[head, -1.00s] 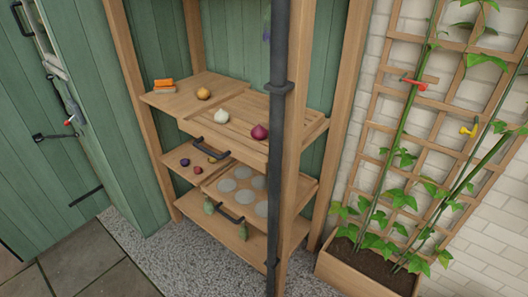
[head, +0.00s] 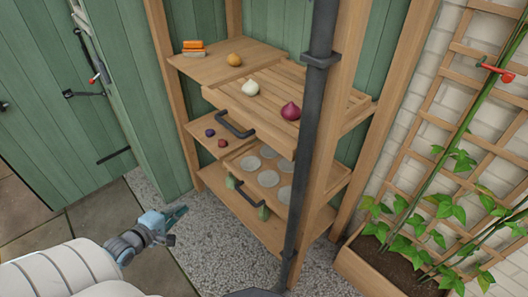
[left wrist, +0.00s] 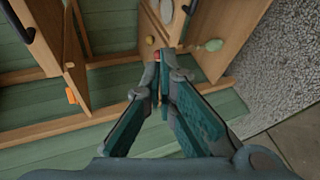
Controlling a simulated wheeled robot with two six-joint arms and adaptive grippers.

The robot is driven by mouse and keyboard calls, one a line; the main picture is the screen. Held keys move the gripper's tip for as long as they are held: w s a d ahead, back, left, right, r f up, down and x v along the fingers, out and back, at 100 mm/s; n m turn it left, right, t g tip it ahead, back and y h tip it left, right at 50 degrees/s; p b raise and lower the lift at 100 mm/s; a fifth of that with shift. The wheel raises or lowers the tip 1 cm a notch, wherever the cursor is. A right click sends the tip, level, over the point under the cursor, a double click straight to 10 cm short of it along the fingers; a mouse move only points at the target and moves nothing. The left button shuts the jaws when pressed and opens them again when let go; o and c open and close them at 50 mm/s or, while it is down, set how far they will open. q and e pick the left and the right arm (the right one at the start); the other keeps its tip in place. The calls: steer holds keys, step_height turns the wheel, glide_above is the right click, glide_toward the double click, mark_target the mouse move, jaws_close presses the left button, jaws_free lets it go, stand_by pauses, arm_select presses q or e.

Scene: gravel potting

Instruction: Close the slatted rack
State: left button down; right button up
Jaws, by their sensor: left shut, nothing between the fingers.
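The slatted rack (head: 265,116) is the upper pull-out of the wooden shelf unit and stands pulled out toward me. It has a black bar handle (head: 234,126) on its front. A white onion (head: 250,87) and a red onion (head: 291,111) rest on it. My left gripper (head: 181,213) is low, in front of the unit and left of the lower pull-out, clear of the rack. Its fingers are shut and empty; they also show in the left wrist view (left wrist: 163,60). My right gripper is not in view.
A lower pull-out (head: 283,206) with round pale discs also sticks out, with its own black handle. A dark vertical pipe (head: 310,150) stands before the unit's right side. A planter (head: 375,268) with a trellis is at right. The gravel floor ahead is free.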

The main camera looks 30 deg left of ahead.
arm_select(q)
steer(key=w+d+r+n+t+h+b, duration=0.1)
steer(key=w+d+r+n+t+h, duration=0.2)
steer(key=d+r+n, duration=0.5)
steer(key=w+d+r+n+t+h+b, duration=0.1)
steer(key=w+d+r+n+h, duration=0.4)
steer(key=r, duration=0.5)
steer(key=y+b, duration=0.1)
steer(key=b, duration=0.4)
glide_toward(270, 141)
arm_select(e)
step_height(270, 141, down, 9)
arm_select(q)
steer(key=p+x, duration=0.4)
steer(key=x, duration=0.3)
steer(key=shift+w+r, duration=0.1)
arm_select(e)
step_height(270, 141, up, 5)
